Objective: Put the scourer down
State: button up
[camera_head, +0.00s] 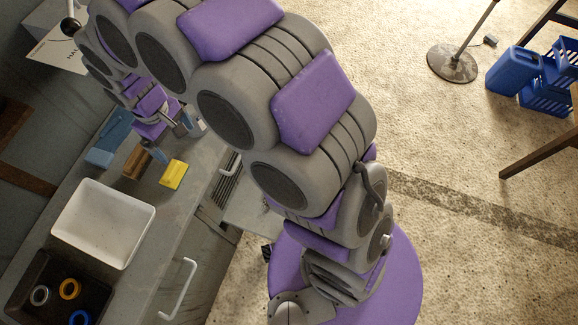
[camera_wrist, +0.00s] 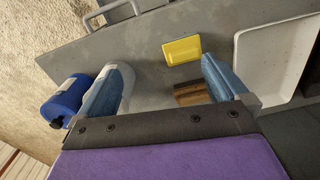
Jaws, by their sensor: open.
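The yellow scourer (camera_head: 173,174) lies flat on the grey counter (camera_head: 150,200). In the wrist view the scourer (camera_wrist: 182,50) shows ahead of my gripper (camera_wrist: 165,75), between the lines of its two bluish fingers and apart from both. My gripper (camera_head: 174,138) is open, with nothing held between the fingers. In the head view it is over the counter just beyond the scourer.
A brown block (camera_head: 138,162) and a blue item (camera_head: 108,140) lie near the scourer. A white tray (camera_head: 70,228) and a black tray (camera_head: 28,267) with coloured rings stand nearer. A blue bottle (camera_wrist: 65,100) and a pale cylinder (camera_wrist: 126,80) are left in the wrist view.

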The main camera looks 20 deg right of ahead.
jog(key=s+d+r+m, duration=0.2)
jog(key=s+d+r, duration=0.2)
jog(key=d, duration=0.5)
jog(key=s+d+r+m, duration=0.2)
jog(key=s+d+r, duration=0.15)
jog(key=d, duration=0.45)
jog(key=s+d+r+m, duration=0.1)
jog(key=s+d+m, duration=0.1)
jog(key=s+d, duration=0.4)
jog(key=s+d+r+m+g, duration=0.1)
jog(key=s+d+m, duration=0.2)
jog(key=s, duration=0.8)
jog(key=d, duration=0.2)
jog(key=shift+d, duration=0.35)
jog(key=shift+w+r, duration=0.1)
jog(key=shift+f, duration=0.25)
